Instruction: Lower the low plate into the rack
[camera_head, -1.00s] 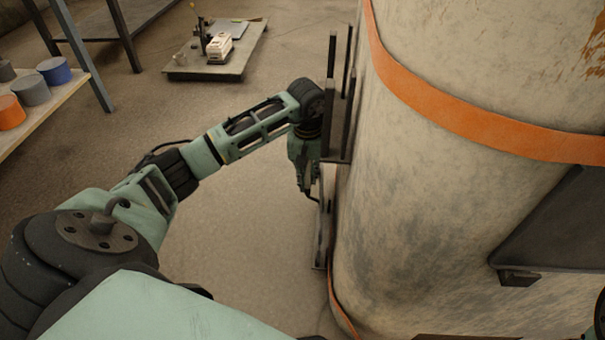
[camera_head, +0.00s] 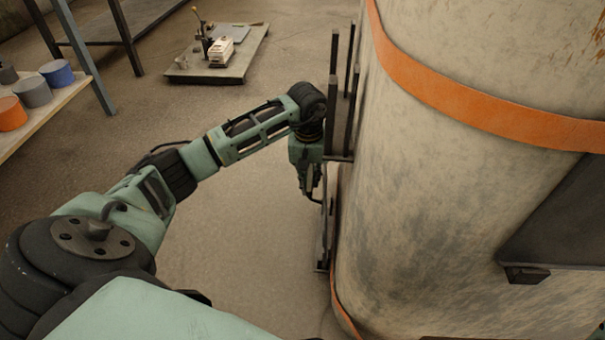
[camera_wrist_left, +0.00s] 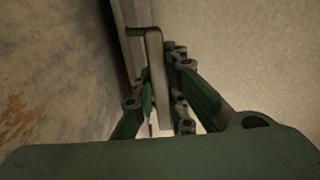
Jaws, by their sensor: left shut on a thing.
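My left gripper (camera_head: 313,192) points down beside the big vessel, at the level of the lower rack (camera_head: 325,245) on the vessel's left side. In the left wrist view the gripper's fingers (camera_wrist_left: 166,112) are closed on a thin, pale grey plate (camera_wrist_left: 154,55), seen nearly edge-on with a bent top. A dark upright part of the rack stands just left of the plate there.
The large, worn vessel (camera_head: 450,210) with an orange band fills the right side. Dark upright posts of an upper rack (camera_head: 350,110) stand close to my left wrist. The floor left of the gripper is clear. A low platform (camera_head: 215,65) with equipment lies far back.

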